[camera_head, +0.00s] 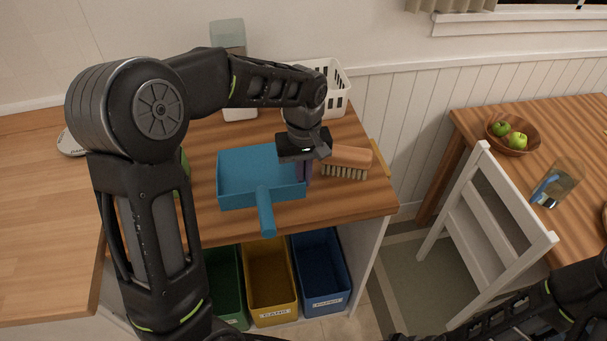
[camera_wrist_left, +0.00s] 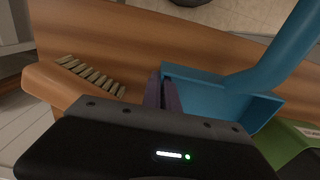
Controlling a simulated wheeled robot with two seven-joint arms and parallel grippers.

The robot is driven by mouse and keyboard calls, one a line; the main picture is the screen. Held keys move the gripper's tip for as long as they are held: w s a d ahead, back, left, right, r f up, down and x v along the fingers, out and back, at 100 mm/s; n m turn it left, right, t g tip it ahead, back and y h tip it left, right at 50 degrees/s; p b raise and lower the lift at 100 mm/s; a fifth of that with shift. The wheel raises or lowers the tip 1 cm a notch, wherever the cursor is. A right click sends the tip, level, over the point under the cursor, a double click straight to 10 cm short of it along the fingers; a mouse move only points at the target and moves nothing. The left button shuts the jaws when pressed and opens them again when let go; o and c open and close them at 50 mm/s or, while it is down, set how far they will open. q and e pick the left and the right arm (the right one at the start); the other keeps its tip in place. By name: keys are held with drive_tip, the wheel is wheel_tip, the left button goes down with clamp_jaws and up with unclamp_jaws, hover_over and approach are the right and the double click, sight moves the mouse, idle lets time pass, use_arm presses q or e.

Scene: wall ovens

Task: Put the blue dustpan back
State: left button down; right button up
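The blue dustpan (camera_head: 245,170) is at the front of the wooden counter, its handle (camera_head: 265,212) pointing toward the counter's front edge. It also shows in the left wrist view (camera_wrist_left: 215,88). My left gripper (camera_head: 304,172) points down at the dustpan's right side wall. Its purple fingers (camera_wrist_left: 164,92) are close together at that wall and look shut on it. Whether the dustpan touches the counter is hard to tell. My right arm shows at the lower right, but its gripper is out of view.
A wooden brush (camera_head: 347,160) lies just right of my left gripper. A white basket (camera_head: 336,84) and a clear container (camera_head: 228,38) stand behind. Green, yellow (camera_head: 268,283) and blue bins (camera_head: 320,272) sit below the counter. A white chair (camera_head: 490,215) stands right.

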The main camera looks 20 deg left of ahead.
use_arm(q)
drive_tip(key=c, duration=2.1)
unclamp_jaws()
drive_tip(key=shift+f, duration=0.15)
drive_tip(key=o, duration=0.5)
drive_tip(key=shift+c, duration=0.2)
wheel_tip(320, 180, up, 12)
drive_tip(key=b, duration=0.1)
drive_tip(key=shift+r, duration=0.2)
